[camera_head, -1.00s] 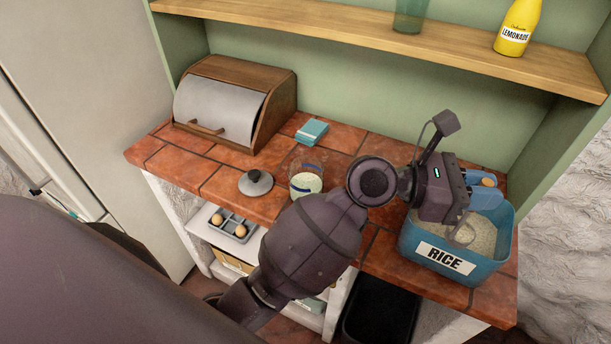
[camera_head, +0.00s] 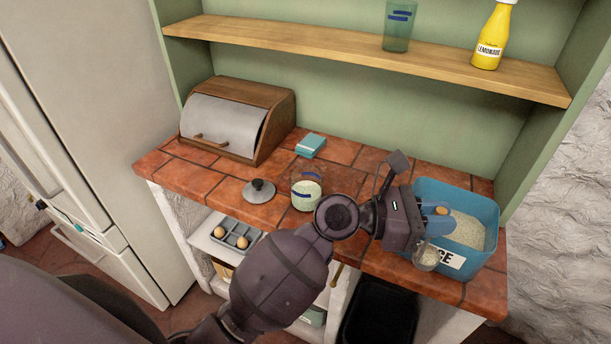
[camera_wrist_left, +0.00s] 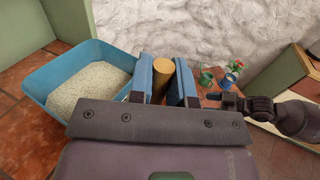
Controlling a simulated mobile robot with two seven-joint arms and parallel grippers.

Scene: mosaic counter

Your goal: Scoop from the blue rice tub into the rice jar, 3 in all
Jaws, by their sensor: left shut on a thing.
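My left gripper (camera_head: 433,211) is shut on the handle of a clear scoop (camera_head: 427,257). In the left wrist view the wooden handle (camera_wrist_left: 162,78) stands between its two blue fingers. The scoop's cup hangs at the front left of the blue rice tub (camera_head: 487,208), in front of its label, with pale rice seemingly in it. The tub holds rice and also shows in the left wrist view (camera_wrist_left: 40,82). The clear rice jar (camera_head: 306,194) stands open left of the gripper, with rice inside and a blue mark. What looks like my right gripper (camera_wrist_left: 226,100) is small in the wrist view; its jaws are unclear.
A grey lid (camera_head: 259,190) lies left of the jar. A bread box (camera_head: 238,120) and a teal stack (camera_head: 310,146) stand behind. The shelf (camera_head: 340,57) above holds a glass (camera_head: 398,28) and a lemonade bottle (camera_head: 492,38). Tiles between jar and tub are largely clear.

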